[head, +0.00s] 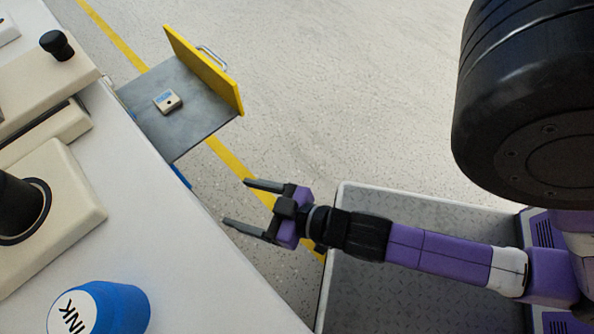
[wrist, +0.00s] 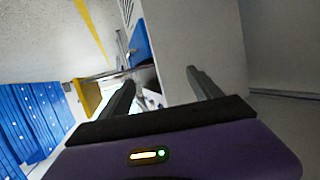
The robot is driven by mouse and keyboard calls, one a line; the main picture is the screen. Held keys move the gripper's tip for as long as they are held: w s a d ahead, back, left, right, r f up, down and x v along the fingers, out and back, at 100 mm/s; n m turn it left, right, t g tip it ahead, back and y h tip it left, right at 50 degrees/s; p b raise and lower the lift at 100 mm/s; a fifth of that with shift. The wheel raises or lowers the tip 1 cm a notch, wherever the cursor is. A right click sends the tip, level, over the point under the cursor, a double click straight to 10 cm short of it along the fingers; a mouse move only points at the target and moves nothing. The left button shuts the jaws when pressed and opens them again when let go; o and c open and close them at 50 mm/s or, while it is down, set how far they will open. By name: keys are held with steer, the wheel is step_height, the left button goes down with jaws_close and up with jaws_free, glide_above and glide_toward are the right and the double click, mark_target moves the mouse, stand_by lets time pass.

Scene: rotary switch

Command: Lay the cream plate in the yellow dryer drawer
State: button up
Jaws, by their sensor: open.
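The yellow-fronted drawer (head: 205,70) is pulled out from the bench, with a grey floor and a metal handle on its front. A small cream plate (head: 172,105) with a blue label and a dark round spot lies on the drawer floor, near its middle. My gripper (head: 236,201) is open and empty, beside the bench edge and below the drawer in the head view. It is apart from both drawer and plate. In the wrist view my two fingers (wrist: 161,80) are spread with nothing held, and a yellow panel, apparently the drawer front (wrist: 88,97), shows left of them.
The white bench top (head: 170,255) holds cream blocks with black knobs (head: 57,44) and a blue cylinder marked INK (head: 118,306). A grey treaded platform (head: 400,292) lies under my arm. The speckled floor (head: 345,90) right of the drawer is clear.

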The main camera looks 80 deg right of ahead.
steer(key=s+a+r+n+y, duration=0.2)
steer(key=s+r, duration=0.5)
steer(key=s, duration=0.3)
steer(key=shift+s+r, duration=0.3)
steer(key=shift+s, duration=0.1)
